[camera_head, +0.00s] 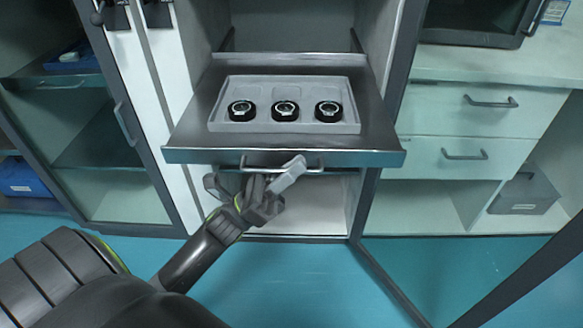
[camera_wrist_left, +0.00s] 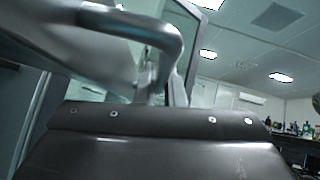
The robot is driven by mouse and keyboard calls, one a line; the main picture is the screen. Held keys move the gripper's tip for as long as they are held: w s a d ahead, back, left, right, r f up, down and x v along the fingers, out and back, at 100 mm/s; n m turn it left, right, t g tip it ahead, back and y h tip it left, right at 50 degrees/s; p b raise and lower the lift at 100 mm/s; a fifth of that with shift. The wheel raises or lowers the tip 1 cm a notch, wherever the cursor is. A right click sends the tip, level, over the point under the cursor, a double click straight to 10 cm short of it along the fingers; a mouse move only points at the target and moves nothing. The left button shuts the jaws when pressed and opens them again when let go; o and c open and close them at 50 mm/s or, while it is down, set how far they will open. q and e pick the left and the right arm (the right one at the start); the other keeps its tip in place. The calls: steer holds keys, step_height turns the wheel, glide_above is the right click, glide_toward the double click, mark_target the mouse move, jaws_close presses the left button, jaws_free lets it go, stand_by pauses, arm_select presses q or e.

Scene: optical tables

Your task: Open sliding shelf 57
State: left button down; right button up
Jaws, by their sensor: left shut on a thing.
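The sliding shelf (camera_head: 190,125) stands pulled out of the cabinet in the middle of the head view. A grey tray (camera_head: 285,87) with three black ring-shaped parts (camera_head: 285,111) lies on it. A silver bar handle (camera_head: 310,168) runs along the shelf's front edge. My left gripper (camera_head: 268,181) is at this handle, shut on it, below the shelf front. In the left wrist view the handle (camera_wrist_left: 135,25) shows large and close, at the upper left. The shelf's number cannot be read. My right gripper does not show.
A glass-doored cabinet (camera_head: 110,150) stands to the left. White drawers (camera_head: 485,105) with bar handles are on the right, and a grey box (camera_head: 525,190) sits in the compartment below them. Blue floor (camera_head: 290,280) lies open in front of the shelf.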

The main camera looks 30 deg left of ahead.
arm_select(q)
steer(key=c, duration=1.8)
jaws_free()
